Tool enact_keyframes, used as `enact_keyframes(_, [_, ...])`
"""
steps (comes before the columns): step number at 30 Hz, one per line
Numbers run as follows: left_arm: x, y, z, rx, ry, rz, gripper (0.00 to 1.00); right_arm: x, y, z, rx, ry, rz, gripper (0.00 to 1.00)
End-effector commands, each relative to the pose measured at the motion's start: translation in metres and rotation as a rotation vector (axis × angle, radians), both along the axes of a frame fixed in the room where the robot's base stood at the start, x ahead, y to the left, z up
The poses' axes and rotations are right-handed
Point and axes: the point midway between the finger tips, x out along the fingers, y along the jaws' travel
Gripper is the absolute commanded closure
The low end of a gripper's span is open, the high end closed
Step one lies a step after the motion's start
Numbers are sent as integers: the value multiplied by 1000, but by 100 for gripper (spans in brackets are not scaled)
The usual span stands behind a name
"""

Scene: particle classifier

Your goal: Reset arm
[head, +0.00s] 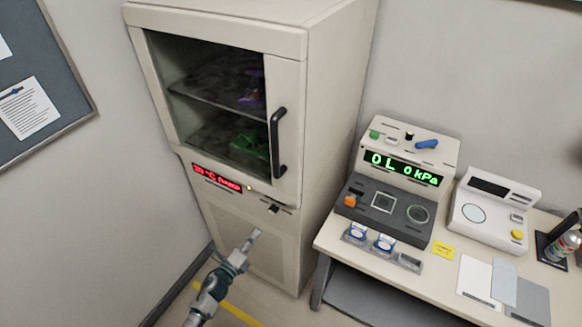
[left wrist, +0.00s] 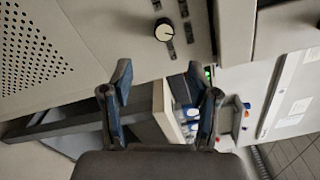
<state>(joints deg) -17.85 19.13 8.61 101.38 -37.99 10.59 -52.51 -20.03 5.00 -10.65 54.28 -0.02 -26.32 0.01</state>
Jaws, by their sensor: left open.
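My left gripper (head: 252,237) is in the lower middle of the head view, in front of the lower panel of a tall beige cabinet (head: 335,120). In the left wrist view its two fingers (left wrist: 161,95) are spread apart with nothing held between them. The cabinet's dark knob shows in the head view (head: 273,209), above and right of the gripper. A knob with a pale face (left wrist: 164,31) shows beyond the fingers in the left wrist view. My right gripper is not in view.
The cabinet has a glass door with a black handle (head: 277,143) and a red display (head: 217,179). To its right a table (head: 335,240) carries a device with a green display (head: 403,168) and a white instrument (head: 493,212). A notice board (head: 75,95) hangs at left.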

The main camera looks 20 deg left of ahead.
Motion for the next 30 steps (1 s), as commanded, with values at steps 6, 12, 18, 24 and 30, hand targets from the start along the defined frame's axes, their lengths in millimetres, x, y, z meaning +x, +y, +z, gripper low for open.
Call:
enact_keyframes(6, [-2,1,-16,-51,35,17,40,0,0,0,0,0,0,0])
enact_keyframes(12, [-33,-1,-132,-409,294,181,40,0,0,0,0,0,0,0])
enact_keyframes(18, [-117,-29,-277,-842,625,478,40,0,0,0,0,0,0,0])
enact_keyframes(24, [-234,-79,-384,-1157,909,845,40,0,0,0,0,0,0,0])
enact_keyframes(30, [-334,-122,-433,-1314,1082,1166,40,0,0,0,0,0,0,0])
